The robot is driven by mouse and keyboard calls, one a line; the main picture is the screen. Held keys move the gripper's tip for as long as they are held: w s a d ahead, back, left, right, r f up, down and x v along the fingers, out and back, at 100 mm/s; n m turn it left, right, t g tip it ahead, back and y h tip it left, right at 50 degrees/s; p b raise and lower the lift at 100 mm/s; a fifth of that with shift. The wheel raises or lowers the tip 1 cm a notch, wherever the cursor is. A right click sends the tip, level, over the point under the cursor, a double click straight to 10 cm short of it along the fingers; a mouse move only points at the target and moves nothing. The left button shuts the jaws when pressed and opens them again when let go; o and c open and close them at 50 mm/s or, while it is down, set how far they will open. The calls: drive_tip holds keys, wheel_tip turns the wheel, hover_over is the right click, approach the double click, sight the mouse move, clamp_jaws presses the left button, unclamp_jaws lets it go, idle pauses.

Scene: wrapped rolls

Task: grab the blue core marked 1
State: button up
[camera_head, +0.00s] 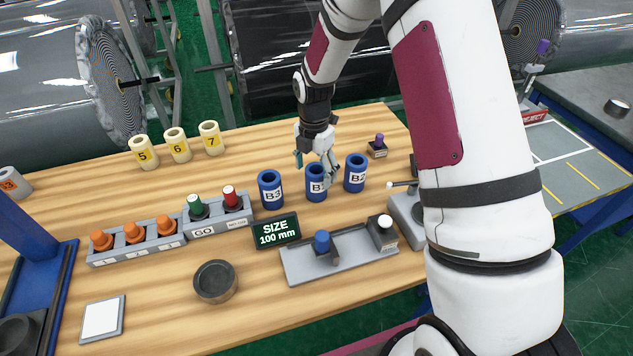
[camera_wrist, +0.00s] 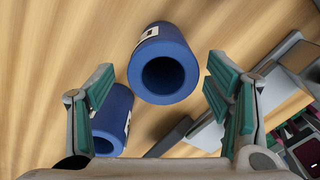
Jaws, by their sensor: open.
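Three blue cores stand upright in a row on the wooden table: B3 (camera_head: 270,190) at left, a middle one (camera_head: 316,184), and B2 (camera_head: 355,173) at right. The middle label starts with B; a finger partly covers its digit. My gripper (camera_head: 315,166) is open and empty, right above and behind the middle core. In the wrist view, a blue core (camera_wrist: 166,48) shows between and beyond the open fingers (camera_wrist: 162,92), its hollow end facing the camera. A second blue core (camera_wrist: 119,104) is partly hidden behind the left finger.
The size display (camera_head: 275,232) and a grey fixture (camera_head: 340,258) with a blue knob stand in front of the cores. A button panel (camera_head: 170,232) is at left. Yellow cores (camera_head: 177,146) stand behind left. A small block with a purple top (camera_head: 377,148) is behind right.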

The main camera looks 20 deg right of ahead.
sight(316, 184)
drive_tip(key=shift+d+f+p, duration=0.15)
drive_tip(key=shift+f+p, duration=0.5)
drive_tip(key=shift+f, duration=2)
drive_tip(key=c, duration=1.3)
